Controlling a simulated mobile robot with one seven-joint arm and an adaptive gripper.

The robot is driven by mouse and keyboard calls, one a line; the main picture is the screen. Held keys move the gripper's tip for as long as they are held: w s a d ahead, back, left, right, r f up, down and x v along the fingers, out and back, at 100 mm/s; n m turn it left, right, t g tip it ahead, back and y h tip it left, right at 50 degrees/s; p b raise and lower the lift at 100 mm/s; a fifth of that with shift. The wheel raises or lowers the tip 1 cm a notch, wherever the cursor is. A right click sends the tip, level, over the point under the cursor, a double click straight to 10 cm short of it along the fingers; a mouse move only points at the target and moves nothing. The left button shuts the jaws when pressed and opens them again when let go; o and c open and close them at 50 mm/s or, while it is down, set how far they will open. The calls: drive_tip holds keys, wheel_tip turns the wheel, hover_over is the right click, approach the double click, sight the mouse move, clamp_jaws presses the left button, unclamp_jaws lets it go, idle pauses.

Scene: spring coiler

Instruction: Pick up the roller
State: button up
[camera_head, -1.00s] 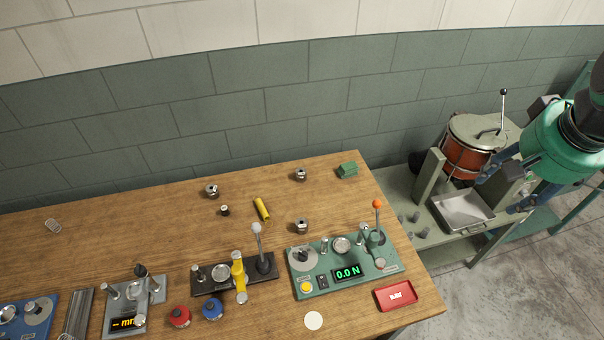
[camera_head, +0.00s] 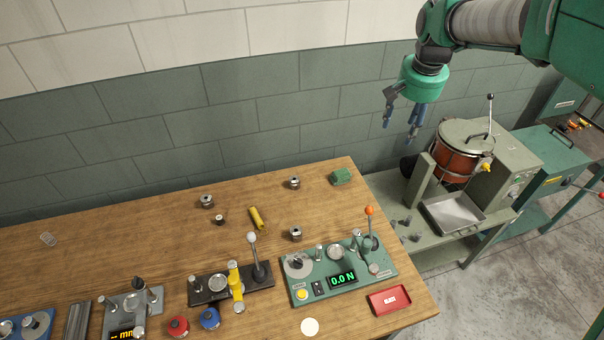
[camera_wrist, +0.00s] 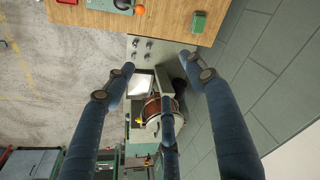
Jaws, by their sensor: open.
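Several small silvery, round metal pieces stand on the wooden table (camera_head: 130,235): one at the back left (camera_head: 207,201), a smaller dark one (camera_head: 219,219) just in front of it, one at the back right (camera_head: 294,182) and one behind the green device (camera_head: 296,233). I cannot tell which of them is the roller. My gripper (camera_head: 400,128) is open and empty, high up at the right, beyond the table's right end. In the wrist view my gripper (camera_wrist: 158,78) has its dark blue fingers spread, with nothing between them.
A yellow cylinder (camera_head: 257,218) and a green block (camera_head: 341,176) lie on the table. Levered devices, a green one (camera_head: 323,285) and a black one (camera_head: 210,288), line the front, with a red tray (camera_head: 390,300). A red drum machine (camera_head: 458,162) stands right.

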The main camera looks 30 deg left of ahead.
drive_tip(key=w+a+f, duration=0.4)
drive_tip(key=a+f, duration=0.2)
drive_tip(key=a, duration=0.4)
drive_tip(key=n+g+h+p, duration=0.1)
drive_tip(key=n+g+p, duration=0.1)
drive_tip(key=p, duration=0.1)
hover_over(295, 181)
drive_tip(key=w+a, duration=0.1)
wheel_tip(295, 181, down, 24)
drive_tip(key=shift+w, duration=0.15)
drive_tip(key=shift+f, duration=0.1)
drive_tip(key=shift+f, duration=4.3)
drive_tip(key=shift+f, duration=0.1)
drive_tip(key=shift+d+f, duration=0.1)
drive_tip(key=shift+f, duration=2.35)
